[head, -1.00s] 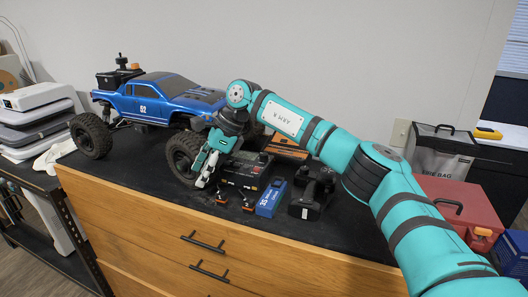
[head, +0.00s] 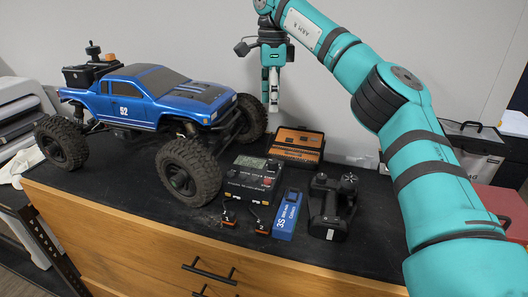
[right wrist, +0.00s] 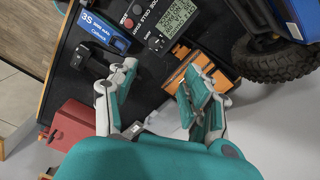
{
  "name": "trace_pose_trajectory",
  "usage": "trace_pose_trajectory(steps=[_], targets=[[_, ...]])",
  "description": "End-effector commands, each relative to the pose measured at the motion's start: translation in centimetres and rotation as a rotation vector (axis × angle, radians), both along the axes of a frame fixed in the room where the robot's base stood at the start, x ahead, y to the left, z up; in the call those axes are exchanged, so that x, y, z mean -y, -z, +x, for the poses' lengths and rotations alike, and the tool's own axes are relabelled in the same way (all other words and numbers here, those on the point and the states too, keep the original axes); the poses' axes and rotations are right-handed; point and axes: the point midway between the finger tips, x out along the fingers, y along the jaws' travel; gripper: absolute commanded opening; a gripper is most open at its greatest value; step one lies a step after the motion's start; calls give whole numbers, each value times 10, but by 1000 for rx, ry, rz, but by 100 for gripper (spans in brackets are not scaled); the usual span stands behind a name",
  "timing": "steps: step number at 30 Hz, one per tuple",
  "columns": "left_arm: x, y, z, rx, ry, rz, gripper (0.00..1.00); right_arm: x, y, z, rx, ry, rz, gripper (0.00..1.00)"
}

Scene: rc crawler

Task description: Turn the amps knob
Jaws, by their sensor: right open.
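The charger (head: 252,179) is a black box with a small screen, lying on the dark bench top beside the truck's front wheel. In the right wrist view the charger (right wrist: 148,30) shows a lit screen, "START" and "CELLS" labels, and small red and dark round controls (right wrist: 131,16) at the picture's top. I cannot read which one is the amps knob. My right gripper (head: 272,104) is open and empty, pointing down, raised above and behind the charger near the wall. Its two fingers (right wrist: 160,74) are spread apart in the right wrist view. My left gripper is not in view.
The blue truck (head: 165,95) stands left of the charger. An orange-and-black case (head: 297,146) sits behind it. A blue battery (head: 287,214), a black handheld device (head: 331,207) and orange-tipped leads (head: 245,220) lie in front and right. A red box (head: 503,205) is at far right.

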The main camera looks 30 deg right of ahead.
Motion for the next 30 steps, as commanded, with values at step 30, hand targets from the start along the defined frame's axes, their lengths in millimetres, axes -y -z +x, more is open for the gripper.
trace_pose_trajectory(steps=[30], targets=[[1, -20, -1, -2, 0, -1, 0, -1, 168, -2, 0, -2, 1, 50]])
